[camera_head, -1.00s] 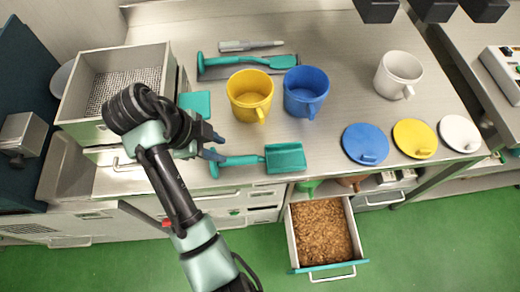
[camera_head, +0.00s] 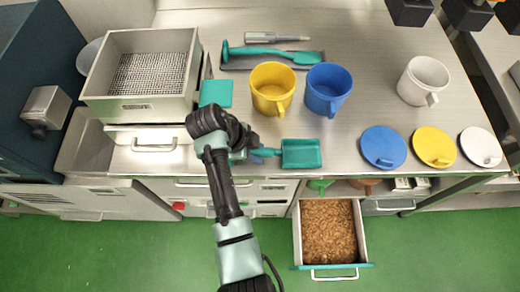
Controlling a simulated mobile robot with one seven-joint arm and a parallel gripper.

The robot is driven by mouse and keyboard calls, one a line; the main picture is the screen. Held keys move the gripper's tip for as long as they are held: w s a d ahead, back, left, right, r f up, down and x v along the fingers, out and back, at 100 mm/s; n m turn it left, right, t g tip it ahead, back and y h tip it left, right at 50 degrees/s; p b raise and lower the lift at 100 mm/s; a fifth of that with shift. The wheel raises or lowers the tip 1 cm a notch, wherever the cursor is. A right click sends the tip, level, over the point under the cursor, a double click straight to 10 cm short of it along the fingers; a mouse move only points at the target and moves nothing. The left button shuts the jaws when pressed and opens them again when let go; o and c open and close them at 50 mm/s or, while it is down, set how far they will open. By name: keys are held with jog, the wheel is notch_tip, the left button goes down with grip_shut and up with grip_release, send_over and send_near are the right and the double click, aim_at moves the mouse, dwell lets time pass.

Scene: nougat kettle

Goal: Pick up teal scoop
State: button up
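The teal scoop (camera_head: 301,153) lies on the steel counter near its front edge. Its square pan faces right and its handle points left. My gripper (camera_head: 257,150) is at the handle, just left of the pan, with its blue fingertips at the handle. My wrist hides the rest of the handle. Whether the fingers touch or grip the handle cannot be made out. The scoop rests on the counter.
A yellow mug (camera_head: 272,90) and a blue mug (camera_head: 328,90) stand behind the scoop. A teal spatula (camera_head: 270,52) lies on a dark tray further back. A sieve box (camera_head: 140,103) stands left. An open drawer (camera_head: 297,235) of brown bits is below. Lids (camera_head: 383,148) lie right.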

grip_shut()
dwell(0.3)
notch_tip(320, 180, up, 15)
jog(key=p, duration=0.4)
dwell(0.3)
